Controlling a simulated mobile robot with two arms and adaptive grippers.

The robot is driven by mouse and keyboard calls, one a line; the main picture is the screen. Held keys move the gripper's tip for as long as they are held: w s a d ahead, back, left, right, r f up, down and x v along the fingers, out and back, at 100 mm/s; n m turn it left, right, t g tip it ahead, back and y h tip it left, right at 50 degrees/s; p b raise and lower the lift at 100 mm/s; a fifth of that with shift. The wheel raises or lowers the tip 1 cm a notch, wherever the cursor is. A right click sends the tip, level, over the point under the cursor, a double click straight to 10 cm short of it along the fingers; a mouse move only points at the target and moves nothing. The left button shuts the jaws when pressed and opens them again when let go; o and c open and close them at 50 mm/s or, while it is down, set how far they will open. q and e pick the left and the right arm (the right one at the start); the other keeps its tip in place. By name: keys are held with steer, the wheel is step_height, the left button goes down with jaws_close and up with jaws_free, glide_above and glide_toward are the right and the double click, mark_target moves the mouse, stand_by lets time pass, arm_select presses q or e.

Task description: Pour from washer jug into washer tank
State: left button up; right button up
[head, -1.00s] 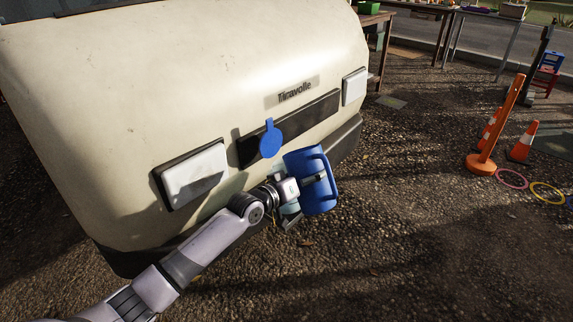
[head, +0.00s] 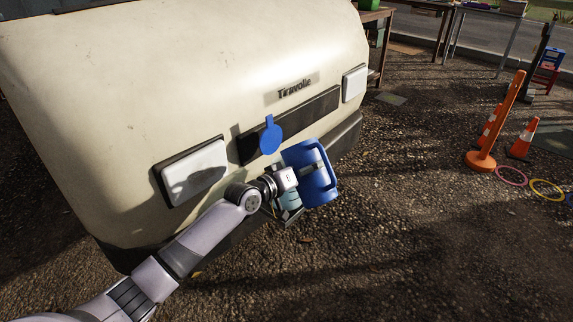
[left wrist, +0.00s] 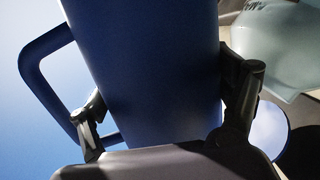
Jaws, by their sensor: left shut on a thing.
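My left gripper (head: 300,180) is shut on the blue washer jug (head: 300,156) in front of the truck's nose. The jug is tilted, its handle on the right side in the head view. In the left wrist view the jug (left wrist: 150,60) fills the middle between the two fingers, its handle at left. A pale teal container, likely the washer tank (left wrist: 285,45), shows behind the jug at right; in the head view only a part (head: 290,202) shows below the gripper. A blue round flap (head: 270,138) is above the jug's left side. The jug's mouth is not clearly visible. My right gripper is not in view.
The cream truck front (head: 200,80) with two white lamps fills the left. Orange cones (head: 522,138), a leaning orange post (head: 497,120) and coloured rings (head: 547,190) are at right. Tables stand at the back. The gravel in front is clear.

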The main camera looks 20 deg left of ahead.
arm_select(q)
steer(key=shift+r, duration=0.2)
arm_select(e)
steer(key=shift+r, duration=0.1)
arm_select(q)
steer(key=shift+n, duration=0.3)
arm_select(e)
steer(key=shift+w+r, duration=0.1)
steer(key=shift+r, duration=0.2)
arm_select(q)
steer(key=shift+f+n, duration=0.1)
steer(key=shift+n, duration=0.2)
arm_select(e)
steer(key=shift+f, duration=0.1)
arm_select(q)
steer(key=shift+f+n, duration=0.1)
steer(key=shift+n, duration=0.3)
stand_by(0.4)
steer(key=shift+g+h, duration=0.3)
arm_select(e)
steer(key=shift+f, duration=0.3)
arm_select(q)
steer(key=shift+f+n, duration=0.15)
steer(key=shift+n, duration=0.35)
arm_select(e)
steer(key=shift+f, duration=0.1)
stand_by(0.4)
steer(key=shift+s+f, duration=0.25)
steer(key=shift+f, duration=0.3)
